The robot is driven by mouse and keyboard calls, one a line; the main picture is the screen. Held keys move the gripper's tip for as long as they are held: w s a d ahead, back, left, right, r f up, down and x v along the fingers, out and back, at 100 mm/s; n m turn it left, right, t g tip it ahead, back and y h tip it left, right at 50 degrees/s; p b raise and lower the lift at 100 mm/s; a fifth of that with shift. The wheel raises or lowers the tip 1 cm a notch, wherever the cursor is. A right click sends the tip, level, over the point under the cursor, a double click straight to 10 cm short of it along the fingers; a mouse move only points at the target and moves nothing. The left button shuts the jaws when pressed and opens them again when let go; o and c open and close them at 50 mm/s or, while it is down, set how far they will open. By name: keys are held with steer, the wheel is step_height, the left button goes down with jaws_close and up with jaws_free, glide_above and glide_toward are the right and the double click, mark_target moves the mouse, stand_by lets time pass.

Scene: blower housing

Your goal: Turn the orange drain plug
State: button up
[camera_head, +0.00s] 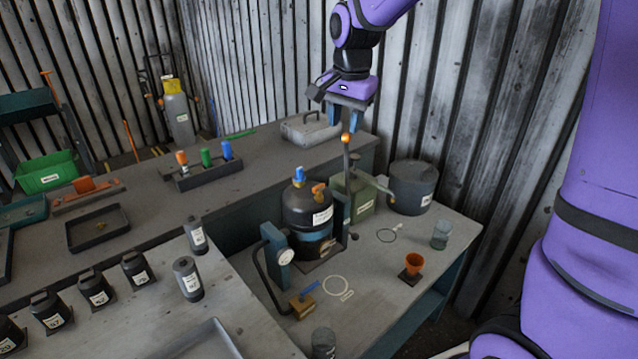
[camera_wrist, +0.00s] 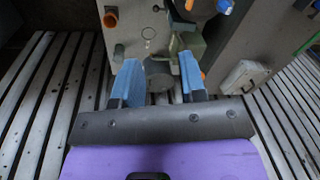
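My gripper (camera_head: 349,108) is high above the back of the workbench, pointing down, near the corrugated wall. In the wrist view its two blue fingers (camera_wrist: 158,72) are spread apart with nothing held between them. A black tank (camera_head: 306,212) with a blue top and a white label stands on the bench below and left of the gripper. An orange fitting (camera_head: 319,189) sits on its upper right side; it may be the drain plug. A lever with an orange ball knob (camera_head: 346,138) rises beside the tank, just under the gripper. The gripper touches none of these.
A green box (camera_head: 361,196) and a grey drum (camera_head: 411,187) stand right of the tank. A gauge post (camera_head: 277,245) is at its left. An orange cup (camera_head: 413,264) and clear jar (camera_head: 441,234) stand at the right. The front bench top has free room.

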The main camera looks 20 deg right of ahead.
mark_target(319, 185)
steer(key=w+a+f+m+g, duration=0.1)
steer(key=w+a+f+m, duration=0.25)
steer(key=w+f, duration=0.6)
steer(key=f, duration=0.7)
steer(key=d+f, duration=0.1)
steer(key=f, duration=0.3)
steer(key=shift+s+f, duration=0.1)
steer(key=shift+s, duration=0.15)
jaws_close()
